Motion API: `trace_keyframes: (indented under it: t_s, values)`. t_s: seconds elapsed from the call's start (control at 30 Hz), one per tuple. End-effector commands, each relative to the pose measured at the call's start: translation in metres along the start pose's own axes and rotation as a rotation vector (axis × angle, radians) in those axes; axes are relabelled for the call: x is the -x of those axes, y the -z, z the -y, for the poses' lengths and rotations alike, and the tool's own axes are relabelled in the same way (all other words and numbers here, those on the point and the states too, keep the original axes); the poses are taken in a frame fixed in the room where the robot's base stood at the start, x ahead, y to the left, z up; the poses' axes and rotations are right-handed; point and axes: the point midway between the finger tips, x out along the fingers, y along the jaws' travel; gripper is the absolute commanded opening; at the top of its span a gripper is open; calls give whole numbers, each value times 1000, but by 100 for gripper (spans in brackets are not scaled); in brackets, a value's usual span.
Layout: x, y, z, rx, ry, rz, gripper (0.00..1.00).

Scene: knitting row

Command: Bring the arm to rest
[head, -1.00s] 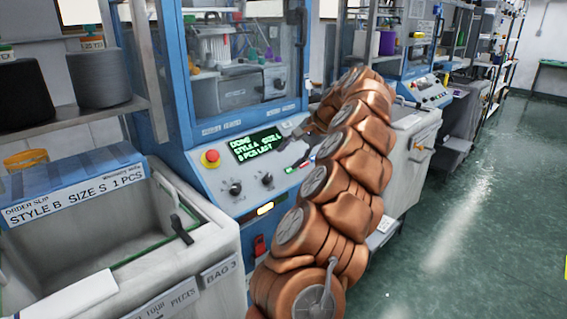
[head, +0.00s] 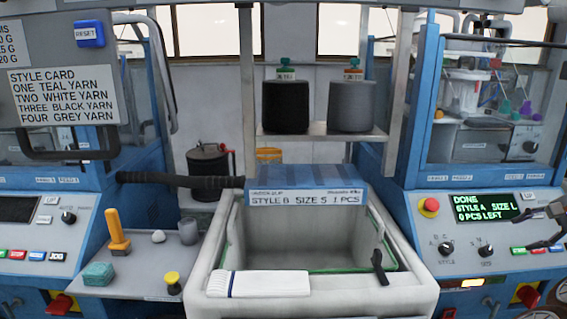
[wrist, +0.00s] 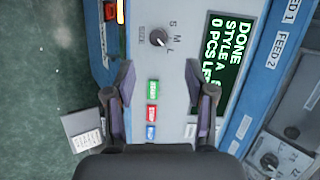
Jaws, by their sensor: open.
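My gripper (head: 545,232) shows only in part at the right edge of the head view, in front of the right machine's control panel (head: 425,229). In the wrist view my gripper (wrist: 160,85) has its two dark fingers spread wide with nothing between them. The panel lies beyond them, with a green button (wrist: 153,88), a red button (wrist: 151,112) and a blue button (wrist: 150,131). I cannot tell that either finger touches it. The rest of my arm is out of the head view.
The right machine's display (head: 486,206) reads DONE, STYLE A, SIZE L, 0 PCS LEFT. A pale bin (head: 415,290) with a folded white piece (head: 262,284) on its front rim stands in the middle. A side shelf (head: 140,285) holds small tools. Yarn cones (head: 286,106) stand behind.

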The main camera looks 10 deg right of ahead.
Motion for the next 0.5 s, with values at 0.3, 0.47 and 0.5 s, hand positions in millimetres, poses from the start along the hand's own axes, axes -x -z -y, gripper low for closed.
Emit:
trace_keyframes:
  t_s: [0.3, 0.47, 0.5]
  values:
    - [-22, -104, 57, 255, -47, 125, 55]
    - [-32, -167, 74, 402, -87, 189, 55]
    - [-33, -183, 76, 440, -99, 204, 55]
